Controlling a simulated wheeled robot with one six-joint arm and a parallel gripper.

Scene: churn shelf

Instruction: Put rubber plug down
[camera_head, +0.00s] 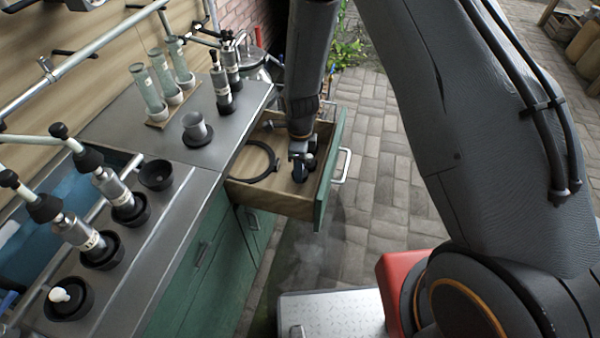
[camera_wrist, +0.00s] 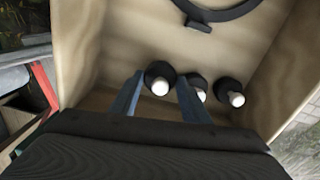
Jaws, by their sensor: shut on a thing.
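My gripper (camera_wrist: 161,78) is shut on a black rubber plug (camera_wrist: 158,72) with a white tip, which sits between the two bluish fingers in the wrist view. Two similar plugs (camera_wrist: 197,85) (camera_wrist: 231,88) stand close beside it on the right, inside the wooden drawer (camera_wrist: 125,35). In the head view, my gripper (camera_head: 301,160) reaches down into the open drawer (camera_head: 268,205), near its front. The held plug is hard to make out there. I cannot tell whether it touches the drawer floor.
A black ring (camera_head: 255,162) lies in the drawer, also seen in the wrist view (camera_wrist: 215,12). The green drawer front (camera_head: 330,170) with its handle bounds it on the right. The grey counter (camera_head: 150,205) holds bottles, cups and a tube rack. Paving lies clear beyond the drawer.

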